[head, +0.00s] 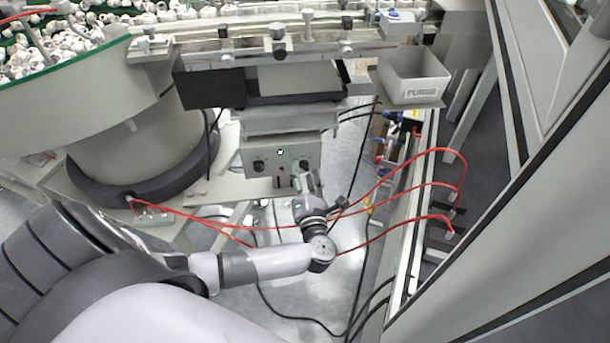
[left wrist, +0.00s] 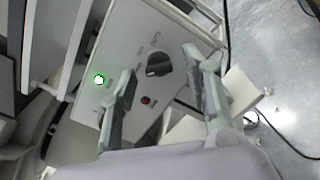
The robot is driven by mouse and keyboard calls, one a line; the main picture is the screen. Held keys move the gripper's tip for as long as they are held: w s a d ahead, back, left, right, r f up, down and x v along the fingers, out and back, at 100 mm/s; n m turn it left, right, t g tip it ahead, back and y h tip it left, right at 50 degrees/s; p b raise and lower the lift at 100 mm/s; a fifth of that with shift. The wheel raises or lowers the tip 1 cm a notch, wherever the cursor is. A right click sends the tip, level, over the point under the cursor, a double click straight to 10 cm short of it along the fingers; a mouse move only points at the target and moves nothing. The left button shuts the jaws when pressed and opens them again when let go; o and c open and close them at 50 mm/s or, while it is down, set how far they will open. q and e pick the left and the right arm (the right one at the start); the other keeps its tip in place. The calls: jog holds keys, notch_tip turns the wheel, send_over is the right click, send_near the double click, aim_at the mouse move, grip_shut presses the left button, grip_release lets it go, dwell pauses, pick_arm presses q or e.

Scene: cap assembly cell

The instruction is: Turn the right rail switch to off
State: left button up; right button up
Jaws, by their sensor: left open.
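The right rail switch (head: 303,165) is a dark rotary knob on the right of a grey control box (head: 280,175) under the rail. My right gripper is out of view.
A second dark knob (head: 258,166) sits on the left of the box. A bowl feeder (head: 140,150) stands at left. A bin marked PURGE (head: 413,85) is at upper right. Red hoses (head: 400,190) arc close to my left wrist. Grey cabinet framing fills the right.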

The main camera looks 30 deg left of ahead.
pick_arm(q)
jog(key=shift+c, duration=0.2)
jog(key=shift+c, duration=0.8)
grip_shut()
